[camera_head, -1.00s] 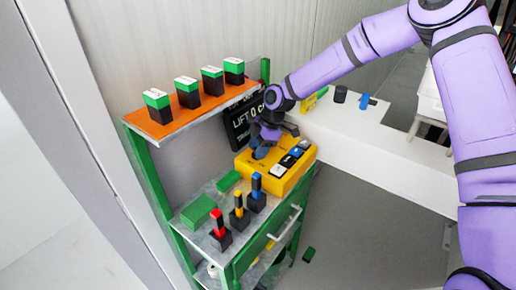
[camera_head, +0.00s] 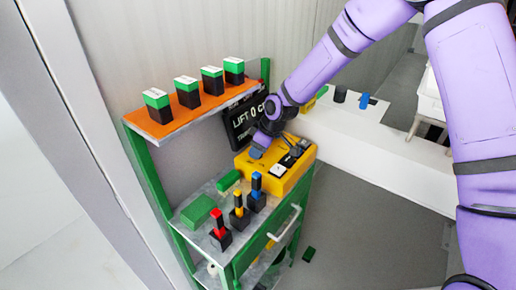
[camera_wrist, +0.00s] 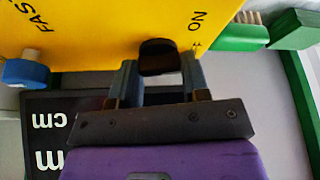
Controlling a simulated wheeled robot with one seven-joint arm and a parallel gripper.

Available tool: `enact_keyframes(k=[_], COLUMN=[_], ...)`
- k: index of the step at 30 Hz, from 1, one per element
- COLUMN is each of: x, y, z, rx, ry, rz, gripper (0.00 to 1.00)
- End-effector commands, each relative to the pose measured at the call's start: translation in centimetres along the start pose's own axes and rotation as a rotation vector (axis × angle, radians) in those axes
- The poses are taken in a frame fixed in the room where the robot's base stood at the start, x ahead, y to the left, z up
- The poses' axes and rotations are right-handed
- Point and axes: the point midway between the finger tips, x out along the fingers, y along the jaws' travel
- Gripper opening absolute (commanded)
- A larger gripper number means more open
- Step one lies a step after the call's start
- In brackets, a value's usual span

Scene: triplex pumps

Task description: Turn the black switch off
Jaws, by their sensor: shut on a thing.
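The black switch (camera_wrist: 158,57) stands on the yellow control box (camera_wrist: 95,28), below the upside-down "ON" lettering in the wrist view. My gripper (camera_wrist: 160,76) has one blue-grey finger on each side of the switch and is shut on it. In the head view my gripper (camera_head: 258,151) is at the back left part of the yellow box (camera_head: 276,181), which sits on the green-framed shelf. The switch cannot be made out there.
A blue knob (camera_wrist: 25,73) is on the same box. A black "LIFT" display (camera_head: 241,122) stands behind the box. Red (camera_head: 220,232), yellow (camera_head: 239,212) and blue (camera_head: 256,190) levers stand in front. An orange shelf (camera_head: 172,120) holds several green-and-black blocks.

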Motion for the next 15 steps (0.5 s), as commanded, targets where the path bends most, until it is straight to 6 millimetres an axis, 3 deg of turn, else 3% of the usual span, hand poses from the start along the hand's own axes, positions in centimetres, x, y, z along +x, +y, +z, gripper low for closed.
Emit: enact_keyframes(k=[15], x=[-0.04], y=[-0.04], z=[-0.11], rx=[0.249], ry=[0.002], rz=[0.105], gripper=[0.19])
